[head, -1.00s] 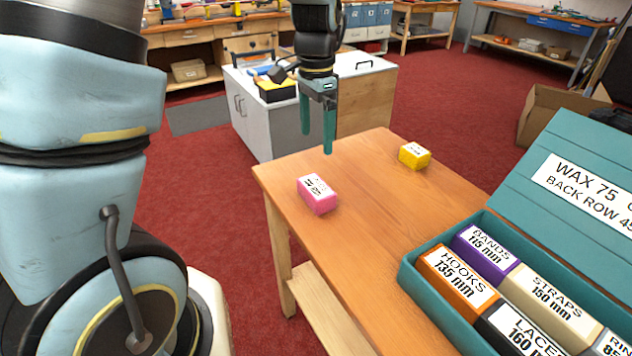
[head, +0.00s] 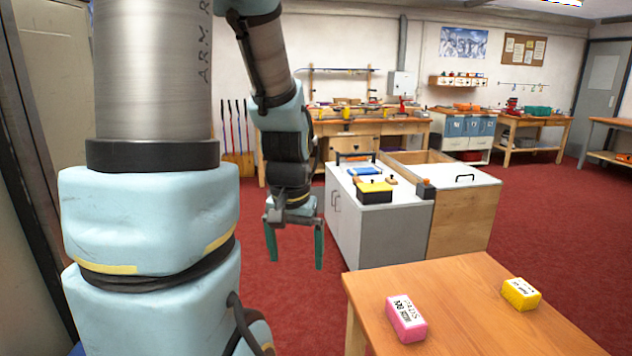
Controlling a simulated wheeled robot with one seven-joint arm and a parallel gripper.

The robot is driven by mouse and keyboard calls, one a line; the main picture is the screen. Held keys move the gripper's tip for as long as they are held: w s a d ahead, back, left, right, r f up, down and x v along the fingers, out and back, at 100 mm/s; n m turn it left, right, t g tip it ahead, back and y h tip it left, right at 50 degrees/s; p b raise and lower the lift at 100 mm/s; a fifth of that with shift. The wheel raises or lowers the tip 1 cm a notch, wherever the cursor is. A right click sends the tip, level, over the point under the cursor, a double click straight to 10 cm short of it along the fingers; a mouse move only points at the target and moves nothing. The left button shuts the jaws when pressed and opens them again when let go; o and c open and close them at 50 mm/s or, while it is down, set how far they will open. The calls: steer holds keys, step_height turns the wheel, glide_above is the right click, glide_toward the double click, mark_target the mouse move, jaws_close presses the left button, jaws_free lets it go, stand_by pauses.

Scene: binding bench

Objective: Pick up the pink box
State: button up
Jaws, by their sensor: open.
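The pink box (head: 406,319) lies on the wooden table near its left edge, with a white label with dark print on its top. My gripper (head: 295,262) hangs with its green fingers pointing down and spread apart. It is open and empty. In the head view it is to the left of the pink box and higher in the picture, apart from it, over the red floor to the left of the table.
A yellow box (head: 521,294) lies on the wooden table (head: 455,285), right of the pink box. A grey cabinet (head: 380,228) with tools on top stands behind. Red carpet (head: 540,225) is open at right. Workbenches line the back wall.

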steer(key=s+a+n, duration=0.2)
steer(key=a, duration=0.1)
steer(key=n+g+b, duration=0.1)
steer(key=n+b, duration=0.2)
glide_above(406, 310)
step_height(406, 310, down, 6)
steer(key=shift+n, duration=0.3)
step_height(406, 310, down, 11)
steer(key=p, duration=0.2)
steer(key=shift+r+p, duration=0.2)
steer(key=shift+p, duration=0.2)
steer(key=c, duration=1.6)
